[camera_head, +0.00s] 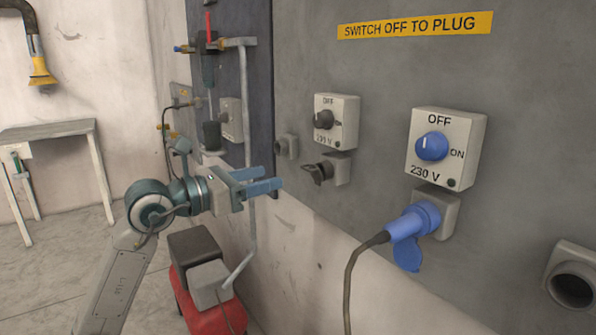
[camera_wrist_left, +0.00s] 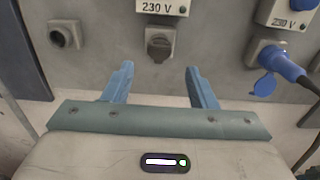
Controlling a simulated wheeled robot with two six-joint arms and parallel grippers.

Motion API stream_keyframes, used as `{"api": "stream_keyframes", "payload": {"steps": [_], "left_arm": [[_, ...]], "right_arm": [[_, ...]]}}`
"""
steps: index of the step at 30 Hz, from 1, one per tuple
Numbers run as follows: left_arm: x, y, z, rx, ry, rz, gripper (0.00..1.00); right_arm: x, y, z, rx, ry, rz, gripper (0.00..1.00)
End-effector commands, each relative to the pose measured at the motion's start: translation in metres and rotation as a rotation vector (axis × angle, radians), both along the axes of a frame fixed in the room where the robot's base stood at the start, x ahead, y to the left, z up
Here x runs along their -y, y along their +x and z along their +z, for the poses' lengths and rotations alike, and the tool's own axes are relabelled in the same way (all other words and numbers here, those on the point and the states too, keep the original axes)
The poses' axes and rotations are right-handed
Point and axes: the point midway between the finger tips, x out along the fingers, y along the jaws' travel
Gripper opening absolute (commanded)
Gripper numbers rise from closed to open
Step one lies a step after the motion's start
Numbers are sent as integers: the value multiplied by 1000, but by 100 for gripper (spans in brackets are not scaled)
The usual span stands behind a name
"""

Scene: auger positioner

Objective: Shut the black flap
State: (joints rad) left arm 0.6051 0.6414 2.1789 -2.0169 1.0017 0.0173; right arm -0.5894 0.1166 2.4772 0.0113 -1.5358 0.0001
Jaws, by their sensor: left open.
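The black flap (camera_head: 318,173) is on the socket below the smaller switch box on the grey panel. In the head view it sticks out from the socket toward the left, so it looks open. In the left wrist view the flap (camera_wrist_left: 158,46) is a dark, small shape ahead of the gap between my fingers; its exact angle is hard to tell there. My left gripper (camera_head: 279,178) is open and empty, left of the flap and apart from it. Its two blue fingers (camera_wrist_left: 159,70) point toward the panel. My right gripper is not in view.
A switch box with a black knob (camera_head: 324,119) sits above the flap. To the right, a blue plug (camera_head: 412,222) with a cable sits in a socket under a blue-knob switch (camera_head: 432,146). A pipe (camera_head: 246,130) runs beside my left wrist. A red container (camera_head: 208,308) stands below.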

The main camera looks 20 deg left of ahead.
Motion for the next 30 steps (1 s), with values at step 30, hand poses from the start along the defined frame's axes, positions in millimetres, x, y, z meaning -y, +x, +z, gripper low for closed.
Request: {"api": "stream_keyframes", "payload": {"steps": [30], "left_arm": [[55, 69, 0, -2, 2, -1, 52]], "right_arm": [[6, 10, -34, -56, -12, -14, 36]]}}
